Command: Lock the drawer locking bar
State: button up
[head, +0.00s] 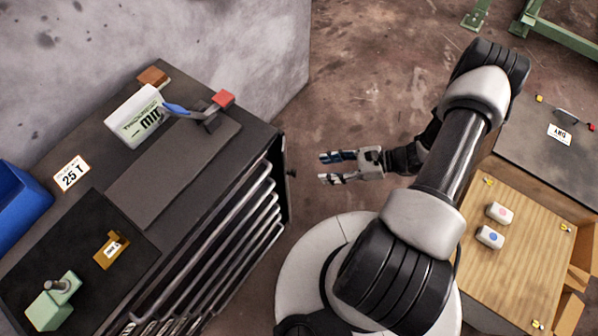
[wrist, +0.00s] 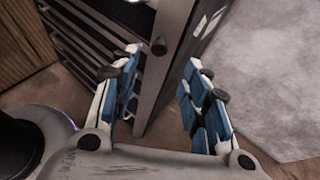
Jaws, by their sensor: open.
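The drawer cabinet (head: 200,225) stands at the left in the head view, with several drawer fronts (wrist: 95,45) facing my base. A grey upright bar (wrist: 154,88), which looks like the locking bar, runs along the cabinet's front edge in the wrist view. My gripper (head: 321,168) is open and empty, a short way right of the knob. In the wrist view its fingers (wrist: 162,60) lie either side of the bar and knob, apparently without touching.
The cabinet top holds a white box (head: 137,115), a blue-handled clamp tool (head: 190,110), a green block (head: 50,305) and a blue bin (head: 18,205). A wooden board (head: 505,250) with small blocks is at the right. The floor (head: 350,90) beyond my gripper is clear.

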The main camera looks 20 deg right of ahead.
aim_at(293, 176)
jog(key=b+x, duration=0.2)
jog(key=x, duration=0.8)
grip_shut()
jog(key=shift+s+t, duration=0.1)
jog(key=shift+t, duration=0.2)
jog(key=m+t+h, duration=0.1)
jog(key=a+m+t+h+p, duration=0.1)
jog(key=m, duration=0.1)
jog(key=shift+s+a+t, duration=0.2)
jog(key=shift+s+t, duration=0.15)
jog(key=shift+t, duration=0.05)
jog(key=shift+a+m+t+h+p, duration=0.35)
jog(key=shift+m+t+h, duration=0.3)
jog(key=shift+m, duration=0.2)
jog(key=shift+a+m+t+h+p, duration=0.25)
jog(key=shift+m+t+h+p, duration=0.1)
jog(key=shift+m+t+h, duration=0.4)
